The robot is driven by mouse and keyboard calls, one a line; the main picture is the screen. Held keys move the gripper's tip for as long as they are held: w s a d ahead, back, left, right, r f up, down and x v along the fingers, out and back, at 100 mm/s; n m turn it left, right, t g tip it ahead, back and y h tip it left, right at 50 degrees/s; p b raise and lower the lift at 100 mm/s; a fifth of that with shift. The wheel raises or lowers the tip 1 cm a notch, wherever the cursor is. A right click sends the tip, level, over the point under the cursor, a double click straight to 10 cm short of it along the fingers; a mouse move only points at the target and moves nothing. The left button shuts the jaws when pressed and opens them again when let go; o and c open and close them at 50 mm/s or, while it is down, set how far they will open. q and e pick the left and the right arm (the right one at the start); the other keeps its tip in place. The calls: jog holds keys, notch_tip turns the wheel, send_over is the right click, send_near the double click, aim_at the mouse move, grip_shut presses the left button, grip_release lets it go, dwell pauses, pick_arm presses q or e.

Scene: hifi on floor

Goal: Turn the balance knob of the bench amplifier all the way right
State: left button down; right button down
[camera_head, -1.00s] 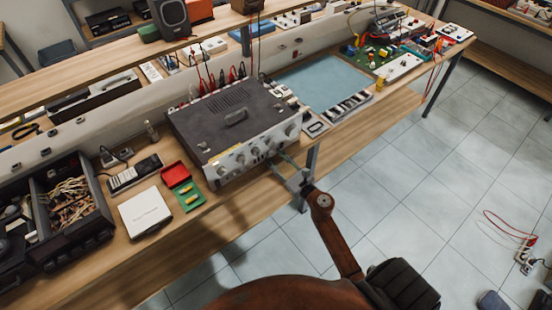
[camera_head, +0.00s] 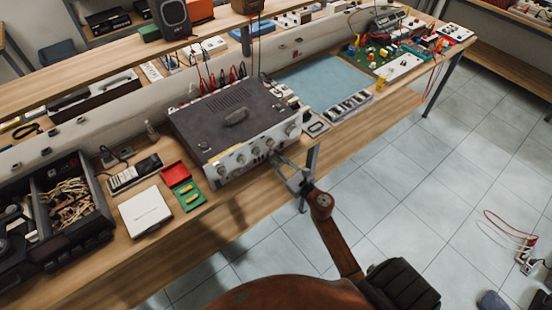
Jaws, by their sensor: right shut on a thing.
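The bench amplifier (camera_head: 225,115) is a dark grey box with a silver front panel, standing on the wooden bench. A row of round knobs (camera_head: 255,151) runs along its front, with a larger knob (camera_head: 291,130) at the right end. My right gripper (camera_head: 277,159) is at the lower front of the panel, right of the middle, and is shut on a small knob there. The fingers hide that knob, so its pointer cannot be read. I cannot read the panel labels at this size. My left gripper is not in view.
A white box (camera_head: 145,211), a red tray (camera_head: 174,174) and a green board (camera_head: 188,196) lie left of the amplifier. An open case with wires (camera_head: 66,190) stands farther left. A blue mat (camera_head: 325,80) lies to the right.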

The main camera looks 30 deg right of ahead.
jog(key=m, duration=0.3)
jog(key=shift+m+p, duration=0.4)
jog(key=m+p, duration=0.1)
jog(key=m, duration=0.2)
jog(key=shift+m, duration=0.3)
jog(key=m+p, duration=0.2)
jog(key=m, duration=0.4)
jog(key=shift+r, duration=0.1)
jog(key=m+p, duration=0.3)
jog(key=m, duration=0.3)
jog(key=shift+m, duration=0.4)
jog(key=m+p, duration=0.2)
jog(key=m, duration=0.2)
jog(key=shift+p, duration=0.3)
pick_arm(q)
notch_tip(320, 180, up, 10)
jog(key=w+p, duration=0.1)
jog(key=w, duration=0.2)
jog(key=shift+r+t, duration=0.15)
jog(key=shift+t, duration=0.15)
pick_arm(e)
jog(key=shift+m, duration=1)
